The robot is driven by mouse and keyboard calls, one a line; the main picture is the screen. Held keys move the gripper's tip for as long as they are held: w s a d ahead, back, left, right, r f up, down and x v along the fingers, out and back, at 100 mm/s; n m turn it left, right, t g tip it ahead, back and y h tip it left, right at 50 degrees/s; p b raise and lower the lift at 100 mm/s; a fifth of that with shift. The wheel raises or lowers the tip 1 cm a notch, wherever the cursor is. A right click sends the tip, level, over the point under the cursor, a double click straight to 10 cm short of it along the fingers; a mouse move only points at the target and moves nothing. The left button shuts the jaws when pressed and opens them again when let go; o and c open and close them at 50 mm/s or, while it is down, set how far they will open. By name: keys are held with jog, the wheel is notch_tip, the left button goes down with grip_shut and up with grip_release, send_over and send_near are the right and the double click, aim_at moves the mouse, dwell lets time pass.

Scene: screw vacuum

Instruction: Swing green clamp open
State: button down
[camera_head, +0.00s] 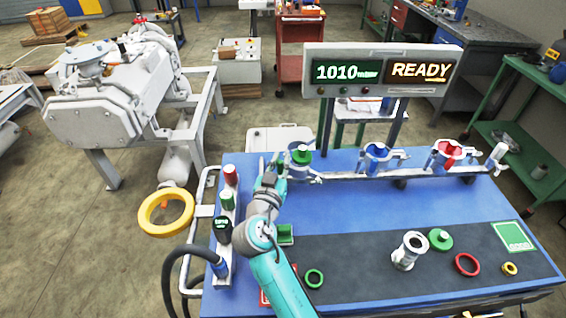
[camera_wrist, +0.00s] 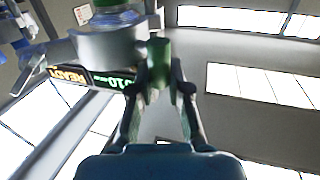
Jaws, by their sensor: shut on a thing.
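The green clamp (camera_head: 300,156) sits around the leftmost port on the pipe along the back of the blue table (camera_head: 340,165). My gripper (camera_head: 279,167) is at its left side, reaching up from the front. In the wrist view my gripper (camera_wrist: 160,62) is shut on a small green part of the clamp (camera_wrist: 159,54), held between the two fingers. A pale metal flange (camera_wrist: 108,44) with a green top is just left of the fingers there. How far the clamp is open cannot be told.
Blue (camera_head: 376,157) and red (camera_head: 446,153) ports stand farther right on the same pipe. A display (camera_head: 382,72) reads 1010 and READY behind.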

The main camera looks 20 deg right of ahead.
jog(key=shift+w+a+m+g+h, duration=0.1)
jog(key=shift+a+m+g+h, duration=0.05)
jog(key=shift+m+g+h, duration=0.35)
jog(key=c, duration=1.1)
grip_release()
notch_tip(320, 180, up, 10)
